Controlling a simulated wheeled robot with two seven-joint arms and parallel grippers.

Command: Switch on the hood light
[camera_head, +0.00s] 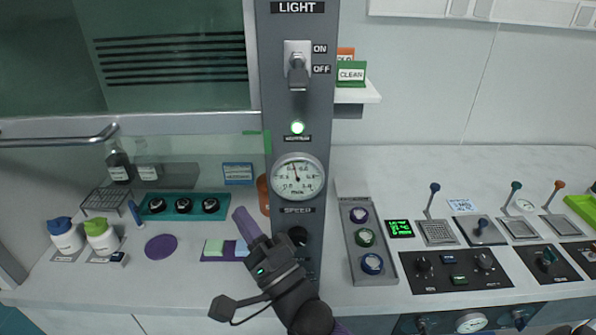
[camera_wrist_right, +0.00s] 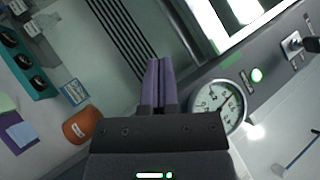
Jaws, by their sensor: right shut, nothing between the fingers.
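The hood light switch (camera_head: 298,68) is a metal toggle on a pale plate under the LIGHT sign (camera_head: 298,7), high on the grey column. Its lever points down, beside the OFF label (camera_head: 321,69); the ON label (camera_head: 320,48) is above. The switch also shows at the right edge of the right wrist view (camera_wrist_right: 295,43). My right gripper (camera_head: 240,214) has purple fingers, shut and empty. It is below and left of the switch, well apart from it, in front of the hood opening. In the right wrist view its fingertips (camera_wrist_right: 153,64) are together. My left gripper is not in view.
The column (camera_head: 327,120) carries a lit green lamp (camera_head: 297,127), a round gauge (camera_head: 298,177) and a SPEED knob. A small shelf (camera_head: 358,95) with CLEAN cards juts out right of the switch. The hood sash (camera_head: 170,124) and a handle bar (camera_head: 60,142) lie left.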

